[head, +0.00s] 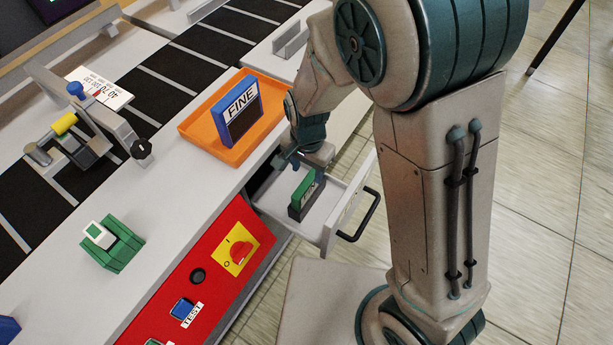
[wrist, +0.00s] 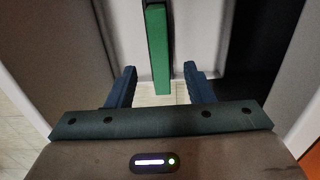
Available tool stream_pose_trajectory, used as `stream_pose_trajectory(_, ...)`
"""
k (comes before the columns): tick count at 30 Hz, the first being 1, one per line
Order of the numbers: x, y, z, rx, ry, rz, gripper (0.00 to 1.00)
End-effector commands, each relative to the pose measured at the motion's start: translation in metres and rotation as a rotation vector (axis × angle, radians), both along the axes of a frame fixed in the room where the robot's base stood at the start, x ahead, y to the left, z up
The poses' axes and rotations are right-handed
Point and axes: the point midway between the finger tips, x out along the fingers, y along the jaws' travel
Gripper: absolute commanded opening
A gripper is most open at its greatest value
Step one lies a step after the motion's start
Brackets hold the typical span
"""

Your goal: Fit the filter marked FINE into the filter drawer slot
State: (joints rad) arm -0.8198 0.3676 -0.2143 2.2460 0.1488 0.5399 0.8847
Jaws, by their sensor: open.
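The blue-framed filter marked FINE (head: 238,112) stands upright in an orange tray (head: 190,128) on the counter in the head view. The filter drawer (head: 327,226) is pulled out below the counter. A green filter (head: 305,192) stands in the drawer, apparently in a dark holder; its marking is not readable. My gripper (head: 290,160) is open over the drawer, behind the green filter. In the wrist view my gripper's two blue fingers (wrist: 160,70) are apart, and the green filter (wrist: 157,40) shows as a strip between them. I cannot tell how far apart they are in depth.
The drawer's handle (head: 367,216) sticks out over the floor. A red control panel (head: 212,268) is left of the drawer.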

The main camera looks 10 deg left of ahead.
Motion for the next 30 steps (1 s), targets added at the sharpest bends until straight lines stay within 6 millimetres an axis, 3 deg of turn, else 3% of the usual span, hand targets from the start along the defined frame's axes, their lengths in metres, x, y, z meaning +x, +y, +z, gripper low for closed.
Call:
stream_pose_trajectory(3,0.001,0.001,0.029,0.004,-0.004,0.003,0.47)
stream_pose_trajectory(10,0.000,0.000,0.057,0.001,0.000,0.002,0.47)
stream_pose_trajectory(30,0.000,0.000,0.062,0.000,0.000,0.001,0.47)
